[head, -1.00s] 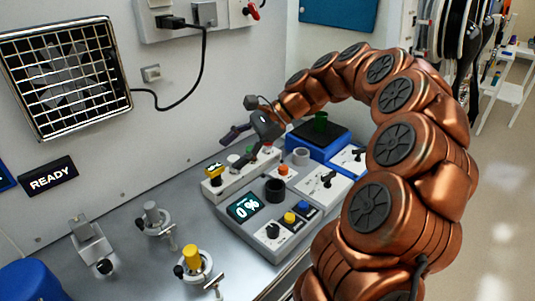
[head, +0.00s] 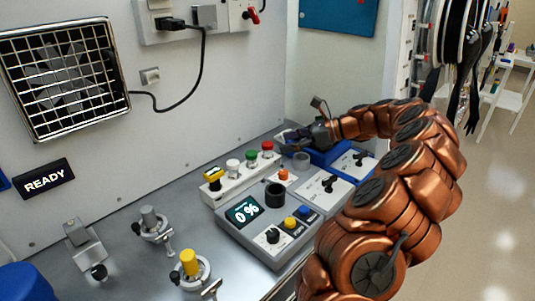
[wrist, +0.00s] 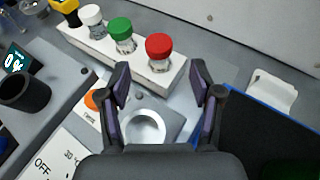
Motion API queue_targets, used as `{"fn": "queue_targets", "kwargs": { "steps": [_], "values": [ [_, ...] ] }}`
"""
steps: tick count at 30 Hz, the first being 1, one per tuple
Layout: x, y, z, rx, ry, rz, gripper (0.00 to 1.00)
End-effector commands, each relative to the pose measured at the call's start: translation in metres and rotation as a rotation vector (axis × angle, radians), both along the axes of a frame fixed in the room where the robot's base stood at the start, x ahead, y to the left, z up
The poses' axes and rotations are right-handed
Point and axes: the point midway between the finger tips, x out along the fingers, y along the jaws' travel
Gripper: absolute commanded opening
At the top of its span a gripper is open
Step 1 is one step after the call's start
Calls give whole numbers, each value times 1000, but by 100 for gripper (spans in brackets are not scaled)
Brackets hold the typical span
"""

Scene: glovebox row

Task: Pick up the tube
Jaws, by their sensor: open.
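My gripper (head: 291,142) is open and empty. A dark upright cup or tube (head: 275,195) stands on the console, also at the wrist view's left (wrist: 27,94).
A console with a 0 % display (head: 245,212) and clamps (head: 152,222) stand nearer.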

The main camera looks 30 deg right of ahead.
Motion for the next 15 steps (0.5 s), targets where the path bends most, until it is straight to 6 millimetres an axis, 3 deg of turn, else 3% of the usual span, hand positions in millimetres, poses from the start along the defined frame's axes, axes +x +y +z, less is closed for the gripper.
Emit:
{"fn": "queue_targets", "kwargs": {
  "steps": [9,15],
  "values": [
    [24,30,-13,2,2,6,65],
    [29,34,-16,-2,0,2,65]
  ]
}}
